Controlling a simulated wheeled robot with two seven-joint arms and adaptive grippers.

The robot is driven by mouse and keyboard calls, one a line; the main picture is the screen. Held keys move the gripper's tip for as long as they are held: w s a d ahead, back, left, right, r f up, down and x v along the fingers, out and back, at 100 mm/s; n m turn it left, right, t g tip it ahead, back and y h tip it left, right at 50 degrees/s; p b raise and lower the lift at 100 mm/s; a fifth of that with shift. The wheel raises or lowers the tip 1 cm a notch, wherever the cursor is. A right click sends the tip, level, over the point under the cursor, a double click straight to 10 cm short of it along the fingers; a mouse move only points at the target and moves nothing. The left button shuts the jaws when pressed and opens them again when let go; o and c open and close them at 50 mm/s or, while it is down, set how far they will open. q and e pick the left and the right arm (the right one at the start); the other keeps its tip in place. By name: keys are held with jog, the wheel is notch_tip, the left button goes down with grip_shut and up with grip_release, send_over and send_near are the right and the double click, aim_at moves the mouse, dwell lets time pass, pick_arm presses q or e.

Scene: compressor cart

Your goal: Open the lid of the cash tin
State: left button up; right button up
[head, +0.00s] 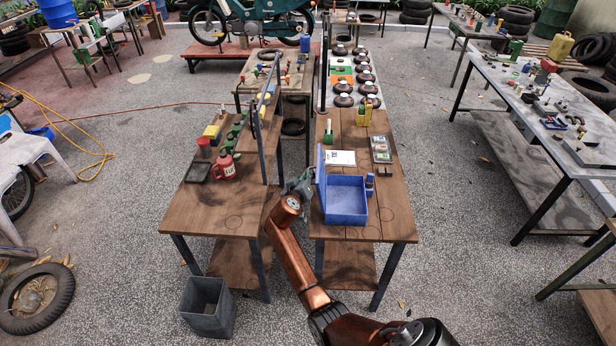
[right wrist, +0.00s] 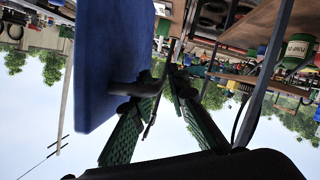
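The blue cash tin (head: 346,215) sits on the right-hand wooden table, its inside showing from above. Its lid (head: 321,178) stands about upright along the tin's left edge. My right gripper (head: 303,184) is just left of the lid, on its outer side. In the right wrist view the lid is a large blue panel (right wrist: 100,60) close to the left finger. There the gripper's green fingers (right wrist: 164,84) have a narrow gap between them, with nothing seen held. A dark piece stands out from the lid by the left fingertip; I cannot tell whether they touch. My left gripper is not in view.
A dark upright post and a red container (head: 224,166) are to the left. The table front is clear.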

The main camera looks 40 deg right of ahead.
jog(key=shift+s+a+f, duration=0.1)
jog(key=shift+s+a, duration=0.2)
jog(key=shift+a, duration=0.05)
jog(key=v, duration=1.1)
jog(key=shift+r, duration=0.2)
jog(key=s+a+f+n+y+b, duration=0.1)
jog(key=s+a+f+n+y, duration=0.1)
jog(key=f, duration=1)
jog(key=s+a+f+n+g+y, duration=0.1)
jog(key=s+a+f+n+y, duration=0.15)
jog(key=f, duration=1.05)
jog(key=s+a+f+n+y+b, duration=0.1)
jog(key=a+f+y, duration=0.1)
jog(key=f, duration=1)
jog(key=s+a+f+n+g+y, duration=0.1)
jog(key=s+a+f+g+y, duration=0.15)
jog(key=s+f, duration=1.45)
jog(key=s+f+g, duration=0.1)
jog(key=s+f, duration=0.5)
jog(key=s, duration=0.6)
jog(key=s+f+m+g+y+b, duration=0.1)
jog(key=s+f, duration=0.5)
jog(key=s, duration=0.7)
jog(key=s+d+f+g+b, duration=0.1)
jog(key=s+f+g, duration=0.1)
jog(key=s+f, duration=0.5)
jog(key=s, duration=0.6)
jog(key=shift+s+g+y, duration=0.25)
jog(key=shift+g+y, duration=0.1)
jog(key=shift+y, duration=0.05)
